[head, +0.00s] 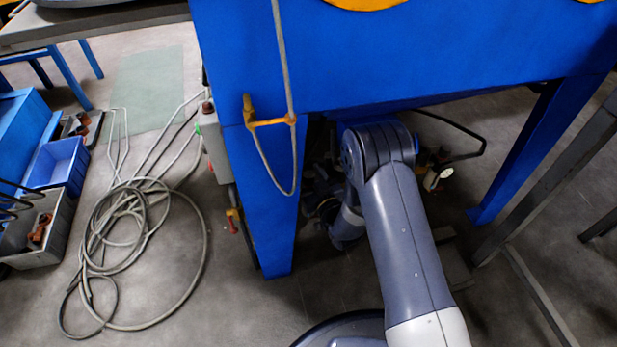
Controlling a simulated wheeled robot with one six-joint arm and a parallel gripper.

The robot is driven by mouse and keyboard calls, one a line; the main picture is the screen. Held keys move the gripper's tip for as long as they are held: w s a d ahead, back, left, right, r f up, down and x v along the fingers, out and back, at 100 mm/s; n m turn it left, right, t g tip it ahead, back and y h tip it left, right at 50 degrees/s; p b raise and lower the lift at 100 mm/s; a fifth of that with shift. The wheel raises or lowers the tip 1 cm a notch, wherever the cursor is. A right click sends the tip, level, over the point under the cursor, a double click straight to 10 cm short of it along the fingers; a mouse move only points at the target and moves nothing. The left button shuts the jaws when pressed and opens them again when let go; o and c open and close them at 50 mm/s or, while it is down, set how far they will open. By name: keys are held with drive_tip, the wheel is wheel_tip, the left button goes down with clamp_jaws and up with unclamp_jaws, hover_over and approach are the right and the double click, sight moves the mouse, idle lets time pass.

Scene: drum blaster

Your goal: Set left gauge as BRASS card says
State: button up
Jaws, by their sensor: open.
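No BRASS card can be made out in the head view. A small pale round face (437,179) on a fitting under the blue machine, right of my arm's elbow, may be a gauge, but it is too small to read and I cannot tell which one it is. My arm reaches up from the lower right, bends at the elbow and runs down into the shadow under the machine. My gripper cannot be made out there; the dark parts around my wrist are too unclear.
The blue machine (390,60) overhangs my arm, with a blue leg (262,205) close on the left and another (515,150) at right. A grey hose (290,185) hangs on the left leg. Coiled hoses (125,225) and bins (58,165) lie on the floor at left.

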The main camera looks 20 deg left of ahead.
drive_tip(key=shift+w+a, duration=0.1)
drive_tip(key=shift+c, duration=0.3)
drive_tip(key=c, duration=0.9)
drive_tip(key=shift+n+g+y, duration=0.3)
drive_tip(key=shift+y, duration=0.1)
drive_tip(key=shift+w+n+g+y, duration=0.1)
drive_tip(key=shift+n+g+y, duration=0.45)
drive_tip(key=shift+g, duration=0.25)
drive_tip(key=shift+n+g+y, duration=0.65)
drive_tip(key=shift+g, duration=0.25)
